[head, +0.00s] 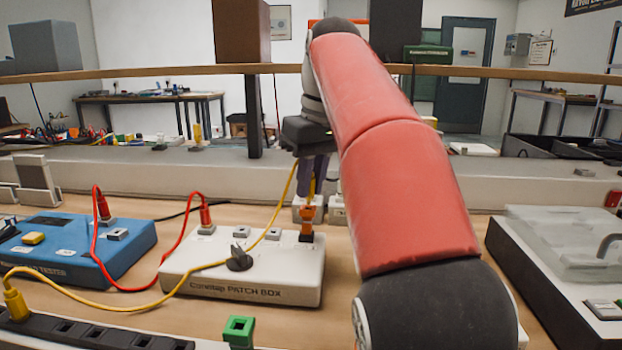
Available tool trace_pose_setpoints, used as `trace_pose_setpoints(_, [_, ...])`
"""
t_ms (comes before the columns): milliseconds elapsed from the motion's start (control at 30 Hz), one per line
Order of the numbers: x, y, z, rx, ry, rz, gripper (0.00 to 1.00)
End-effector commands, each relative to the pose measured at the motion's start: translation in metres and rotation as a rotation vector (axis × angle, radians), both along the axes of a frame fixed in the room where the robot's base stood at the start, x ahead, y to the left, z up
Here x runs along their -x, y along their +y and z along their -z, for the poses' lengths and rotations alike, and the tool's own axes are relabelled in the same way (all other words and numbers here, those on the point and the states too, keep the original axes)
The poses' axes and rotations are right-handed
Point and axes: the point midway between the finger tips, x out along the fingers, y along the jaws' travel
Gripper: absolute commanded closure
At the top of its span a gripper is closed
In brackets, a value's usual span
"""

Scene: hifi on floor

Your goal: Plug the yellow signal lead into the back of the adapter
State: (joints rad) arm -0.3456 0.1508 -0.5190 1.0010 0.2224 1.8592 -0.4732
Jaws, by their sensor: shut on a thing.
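My gripper (313,180) points down above the back right of the white patch box (243,270), partly behind my red arm. It is shut on the yellow plug end of the yellow signal lead (216,263). The lead runs left across the box to another yellow plug (15,304) in a black socket strip. An orange adapter (307,218) stands upright in a dark socket at the box's right rear. The held plug is just above the adapter; I cannot tell whether they touch.
A red lead (132,287) links the blue tester (75,250) to the patch box. A black knob (239,259) sits on the box. A green block (239,331) lies in front. A grey case (560,290) with a clear cover stands right. A shelf board (190,70) crosses behind.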

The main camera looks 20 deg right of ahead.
Motion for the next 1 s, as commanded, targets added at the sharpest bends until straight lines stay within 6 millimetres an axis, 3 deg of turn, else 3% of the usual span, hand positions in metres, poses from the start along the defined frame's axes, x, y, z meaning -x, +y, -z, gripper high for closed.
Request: trace_pose_setpoints(1000, [0.000,0.001,0.012,0.000,0.000,0.000,1.00])
